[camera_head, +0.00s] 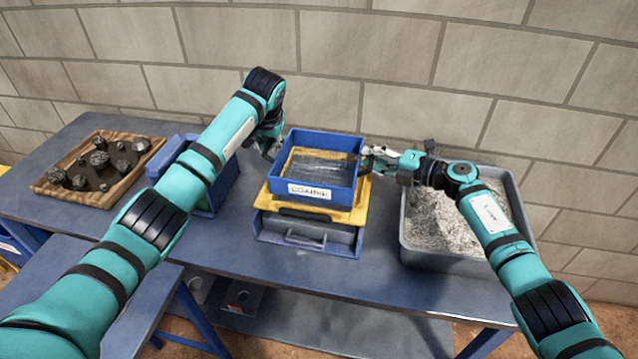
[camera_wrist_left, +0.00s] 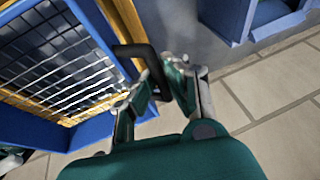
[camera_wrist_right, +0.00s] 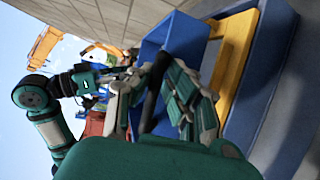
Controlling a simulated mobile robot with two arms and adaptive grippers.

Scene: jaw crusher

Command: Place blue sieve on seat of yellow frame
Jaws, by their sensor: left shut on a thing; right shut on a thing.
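The blue sieve (camera_head: 322,194) is a blue box with a wire mesh bottom and a paper label on its front. It sits over the yellow frame (camera_head: 350,214) in the head view, roughly level; I cannot tell whether it touches the seat. My left gripper (camera_head: 270,150) is at the sieve's left side, shut on its black handle, as the left wrist view (camera_wrist_left: 152,85) shows. My right gripper (camera_head: 370,160) is at the right side, shut on the other black handle (camera_wrist_right: 155,90). Through the mesh (camera_wrist_left: 60,65), yellow frame bars show below.
A grey drawer unit (camera_head: 308,236) stands under the yellow frame on the blue table (camera_head: 330,275). A wooden tray (camera_head: 100,198) with dark rocks is at the left, a blue bin (camera_head: 222,185) beside the frame. A grey tub (camera_head: 450,262) of gravel is at the right. The wall is close behind.

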